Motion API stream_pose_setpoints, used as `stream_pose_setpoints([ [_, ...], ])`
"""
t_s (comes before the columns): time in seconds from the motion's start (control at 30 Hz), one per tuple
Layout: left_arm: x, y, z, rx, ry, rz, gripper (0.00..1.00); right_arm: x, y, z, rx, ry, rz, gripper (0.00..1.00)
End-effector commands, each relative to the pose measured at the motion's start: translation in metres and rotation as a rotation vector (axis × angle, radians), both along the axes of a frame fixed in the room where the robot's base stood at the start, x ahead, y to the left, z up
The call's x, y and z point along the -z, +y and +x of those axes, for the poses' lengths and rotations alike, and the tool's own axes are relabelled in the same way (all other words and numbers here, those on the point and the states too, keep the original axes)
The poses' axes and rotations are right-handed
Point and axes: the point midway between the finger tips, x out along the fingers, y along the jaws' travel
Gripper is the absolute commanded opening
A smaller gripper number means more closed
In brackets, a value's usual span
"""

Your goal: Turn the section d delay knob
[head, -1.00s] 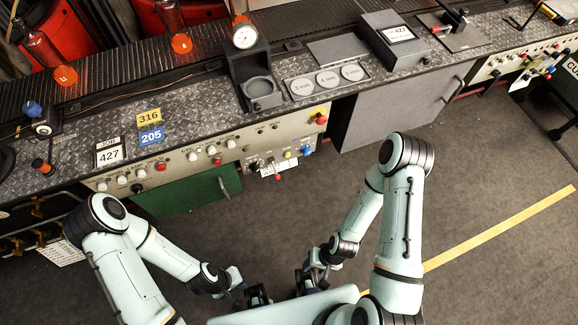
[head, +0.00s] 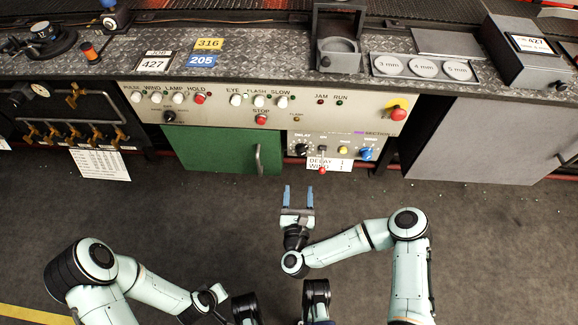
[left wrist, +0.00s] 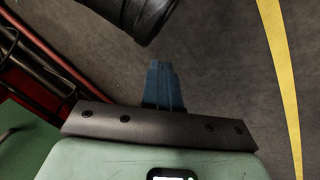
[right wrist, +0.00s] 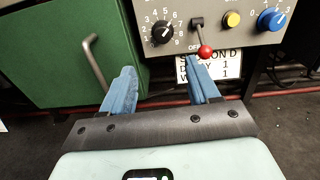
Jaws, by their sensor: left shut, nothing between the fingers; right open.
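The section D panel (head: 328,140) hangs under the bench's control strip. Its black delay knob (head: 302,150) is at the panel's left end, and it also shows in the right wrist view (right wrist: 162,32) inside a ring of numbers. A red-tipped lever (right wrist: 205,51) sits right of it, then a yellow button (right wrist: 232,19) and a blue knob (right wrist: 271,20). My right gripper (head: 299,190) is open and empty, below the panel and apart from the knob, pointing at the panel. My left gripper (left wrist: 164,68) is shut and empty, low over the floor.
A green cabinet door (head: 215,150) with a bar handle is left of the panel. A grey door (head: 490,140) is to the right. A card reading delay 1, wind 1 (head: 329,164) hangs below the panel. The floor in front is clear.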

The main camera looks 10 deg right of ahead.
Motion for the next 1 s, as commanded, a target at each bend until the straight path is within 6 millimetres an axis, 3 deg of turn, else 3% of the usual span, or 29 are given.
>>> stream_pose_setpoints([
  [0.23,0.010,0.002,-0.007,-0.003,0.025,0.001,0.00,-0.003,-0.011,0.021,0.029,-0.029,0.035,0.60],
  [0.7,0.050,0.009,-0.051,-0.012,0.176,-0.008,0.00,-0.002,-0.036,0.110,0.026,-0.026,0.033,0.60],
  [1.0,0.057,0.010,-0.064,-0.016,0.217,-0.010,0.00,-0.003,-0.041,0.129,0.024,-0.023,0.035,0.60],
])
